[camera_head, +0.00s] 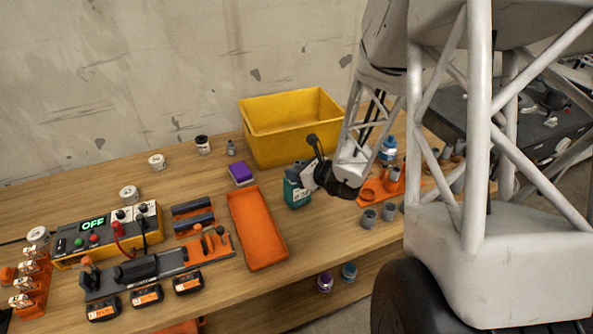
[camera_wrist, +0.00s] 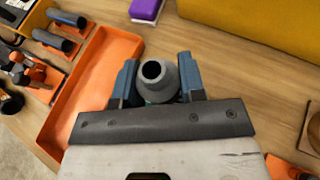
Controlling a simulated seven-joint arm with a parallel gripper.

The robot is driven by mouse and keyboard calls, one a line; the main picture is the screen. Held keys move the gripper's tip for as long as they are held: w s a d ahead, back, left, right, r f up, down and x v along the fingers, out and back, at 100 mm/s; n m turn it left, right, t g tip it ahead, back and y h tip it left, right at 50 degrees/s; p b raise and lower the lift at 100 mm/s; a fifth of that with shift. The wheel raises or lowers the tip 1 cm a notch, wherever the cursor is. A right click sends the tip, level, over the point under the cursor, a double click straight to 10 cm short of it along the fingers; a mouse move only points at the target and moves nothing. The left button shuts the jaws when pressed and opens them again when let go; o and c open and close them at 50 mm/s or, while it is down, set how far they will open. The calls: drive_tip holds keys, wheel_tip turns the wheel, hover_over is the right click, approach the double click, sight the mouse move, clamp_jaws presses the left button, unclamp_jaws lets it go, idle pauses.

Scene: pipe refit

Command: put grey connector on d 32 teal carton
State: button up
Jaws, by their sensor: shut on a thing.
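The grey connector (camera_wrist: 162,82) shows in the wrist view as a stepped, hollow grey fitting between the two blue-grey fingers. My gripper (camera_wrist: 158,82) is shut on it. The teal carton (camera_head: 296,193) stands on the table to the right of the orange tray in the head view, with my gripper right at its top. A small sliver of green shows under the connector in the wrist view. In the head view the connector is not clearly made out, and I cannot tell whether it touches the carton.
The empty orange tray (camera_head: 259,229) lies left of the carton. A yellow bin (camera_head: 290,150) stands behind, with a purple box (camera_head: 241,173) to its left. Grey fittings (camera_head: 368,218) and an orange holder (camera_head: 374,191) are to the right. Bare table lies in front of the carton.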

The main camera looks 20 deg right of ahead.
drive_tip(key=shift+f, duration=0.1)
drive_tip(key=o, duration=1)
drive_tip(key=shift+s+r, duration=0.1)
drive_tip(key=shift+r, duration=0.1)
drive_tip(key=v, duration=1.2)
drive_tip(key=shift+f, duration=0.1)
